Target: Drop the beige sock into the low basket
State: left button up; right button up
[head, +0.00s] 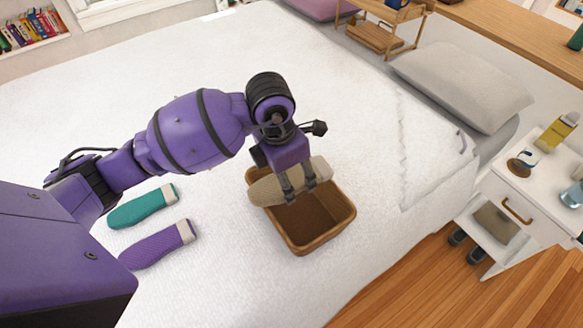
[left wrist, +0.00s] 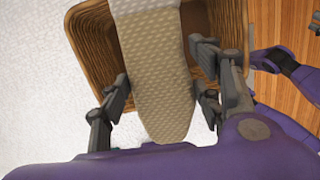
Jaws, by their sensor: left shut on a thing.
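The beige sock (head: 264,190) is held by my left gripper (head: 298,190) above the low basket (head: 318,235). In the left wrist view the sock (left wrist: 155,70) lies between the two fingers of the gripper (left wrist: 160,92), with the basket (left wrist: 88,40) behind it. The basket is brown, woven and open on top, and stands on the white bed. The sock covers part of its far side; the part of the inside that shows is empty. My right gripper is not in the head view.
A teal sock (head: 142,206) and a purple sock (head: 157,245) lie on the white bed (head: 80,110) left of the basket. A grey pillow (head: 462,85) is at the back right. A white nightstand (head: 530,190) with several small items stands right of the bed.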

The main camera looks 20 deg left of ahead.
pick_arm(q)
jog(key=o, duration=1.3)
jog(key=shift+o, duration=0.2)
notch_tip(320, 180, up, 12)
jog(key=s+a, duration=0.1)
jog(key=shift+s, duration=0.15)
jog(key=shift+a, duration=0.1)
jog(key=shift+s+f, duration=0.1)
jog(key=shift+f, duration=0.1)
